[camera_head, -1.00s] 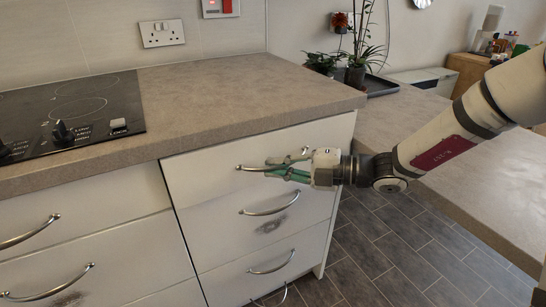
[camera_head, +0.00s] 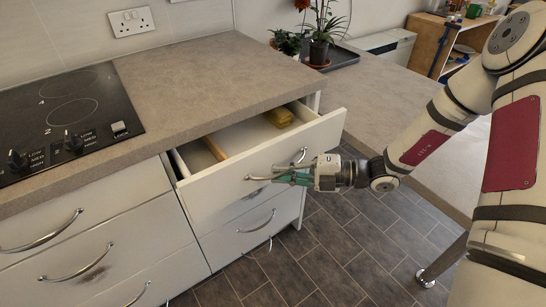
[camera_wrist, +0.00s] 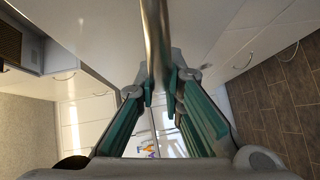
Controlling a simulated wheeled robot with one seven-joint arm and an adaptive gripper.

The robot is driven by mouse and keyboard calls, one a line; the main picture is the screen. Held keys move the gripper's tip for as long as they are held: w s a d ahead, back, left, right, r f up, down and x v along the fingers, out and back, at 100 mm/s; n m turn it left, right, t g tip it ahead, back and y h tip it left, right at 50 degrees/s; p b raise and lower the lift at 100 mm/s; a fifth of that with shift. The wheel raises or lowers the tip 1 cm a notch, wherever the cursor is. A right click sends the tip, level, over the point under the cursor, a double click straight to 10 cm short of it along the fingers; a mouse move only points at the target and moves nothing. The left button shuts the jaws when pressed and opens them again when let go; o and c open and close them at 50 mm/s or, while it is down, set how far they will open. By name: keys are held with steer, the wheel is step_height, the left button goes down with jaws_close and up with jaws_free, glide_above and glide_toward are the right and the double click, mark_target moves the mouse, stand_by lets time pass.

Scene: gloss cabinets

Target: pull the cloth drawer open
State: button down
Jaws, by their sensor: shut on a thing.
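The top drawer (camera_head: 232,193) of the right cabinet stands partly open, pulled out from under the countertop. Inside it are a yellow item (camera_head: 279,117) at the far right and a wooden divider (camera_head: 215,149) toward the left. Its curved metal handle (camera_head: 301,156) is on the front. My gripper (camera_head: 281,178) is at that handle, with its green fingers around the bar. In the wrist view the handle bar (camera_wrist: 156,45) runs down between the two fingers, and my gripper (camera_wrist: 165,92) is closed on it.
Closed drawers with handles (camera_head: 77,263) lie below and to the left. The countertop (camera_head: 200,85) with a hob (camera_head: 65,115) is above. Potted plants (camera_head: 318,45) stand at the back. Tiled floor (camera_head: 345,240) is free at the right.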

steer(key=s+d+p, duration=0.3)
steer(key=s+d, duration=0.3)
steer(key=s, duration=0.3)
steer(key=s+d+p, duration=0.4)
steer(key=s+d, duration=0.2)
steer(key=s, duration=0.3)
steer(key=shift+s+d, duration=0.35)
steer(key=shift+d, duration=0.05)
steer(key=c, duration=1.7)
jaws_free()
steer(key=v, duration=1.2)
steer(key=shift+s, duration=0.1)
